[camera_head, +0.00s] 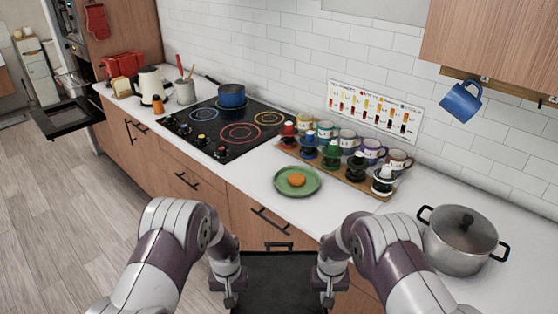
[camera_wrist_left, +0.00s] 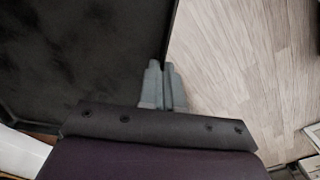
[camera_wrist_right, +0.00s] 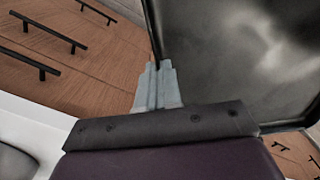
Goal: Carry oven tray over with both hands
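The dark oven tray (camera_head: 278,283) is at the bottom middle of the head view, in front of the counter's drawers; its near part is cut off by the frame. My left gripper (camera_head: 231,292) is shut on its left rim, and my right gripper (camera_head: 328,290) on its right rim. In the left wrist view the tray (camera_wrist_left: 80,55) fills the left side, with its edge at the left fingers (camera_wrist_left: 163,85). In the right wrist view the tray (camera_wrist_right: 240,50) fills the right side, with its edge at the right fingers (camera_wrist_right: 157,85). The tray looks empty.
The counter carries a black cooktop (camera_head: 220,128) with a blue pot (camera_head: 231,95), a green plate (camera_head: 297,181), a wooden rack of cups (camera_head: 350,172) and a steel pot (camera_head: 460,240) at right. An oven door (camera_head: 70,117) hangs open at far left. Floor (camera_head: 80,220) is clear at left.

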